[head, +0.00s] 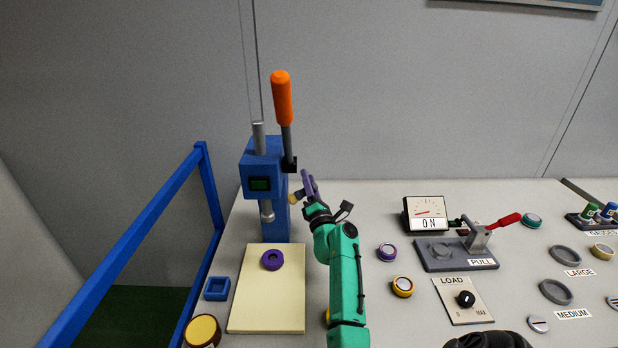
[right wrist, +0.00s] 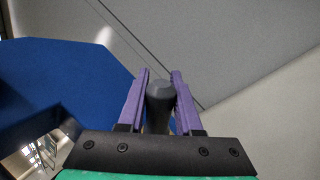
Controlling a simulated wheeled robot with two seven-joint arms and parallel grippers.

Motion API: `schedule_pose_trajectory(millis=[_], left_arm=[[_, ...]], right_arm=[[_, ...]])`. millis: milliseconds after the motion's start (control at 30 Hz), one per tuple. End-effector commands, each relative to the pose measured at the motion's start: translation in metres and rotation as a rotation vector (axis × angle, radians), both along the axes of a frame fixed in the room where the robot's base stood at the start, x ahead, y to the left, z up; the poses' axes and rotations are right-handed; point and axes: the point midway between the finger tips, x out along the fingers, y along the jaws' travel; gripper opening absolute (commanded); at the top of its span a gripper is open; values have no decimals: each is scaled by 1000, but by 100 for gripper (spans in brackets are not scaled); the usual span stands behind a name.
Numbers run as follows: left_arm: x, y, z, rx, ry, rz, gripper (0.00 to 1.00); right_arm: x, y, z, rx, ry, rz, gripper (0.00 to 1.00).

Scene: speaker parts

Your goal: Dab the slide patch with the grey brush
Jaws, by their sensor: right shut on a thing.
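My right gripper (head: 306,186), with purple fingers on a green arm, is beside the right side of the blue press (head: 262,160). In the right wrist view its fingers (right wrist: 158,95) are shut on a dark grey rounded handle (right wrist: 160,92), which I take for the grey brush. A small tan end (head: 294,198) shows by the fingers, close to the press column; whether it touches is unclear. I cannot make out a slide patch on the press. My left gripper is not in view.
The press has an orange lever (head: 282,98). In front lies a cream board (head: 267,308) with a purple ring (head: 271,260). A blue square part (head: 217,288) and yellow-topped jar (head: 202,331) stand left.

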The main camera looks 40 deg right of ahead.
Motion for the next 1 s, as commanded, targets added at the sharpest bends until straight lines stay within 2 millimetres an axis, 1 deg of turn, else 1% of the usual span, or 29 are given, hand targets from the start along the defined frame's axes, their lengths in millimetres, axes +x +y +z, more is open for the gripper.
schedule_pose_trajectory(millis=[167,600,700,900,1000], left_arm=[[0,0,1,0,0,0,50],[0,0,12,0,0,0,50],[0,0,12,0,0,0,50],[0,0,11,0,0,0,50],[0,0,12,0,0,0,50]], right_arm=[[-2,-3,0,0,0,0,0],[-34,-45,1,-2,1,-1,0],[-36,-48,1,-1,0,0,0],[-36,-48,0,-1,-1,1,0],[-40,-53,0,-1,0,-1,0]])
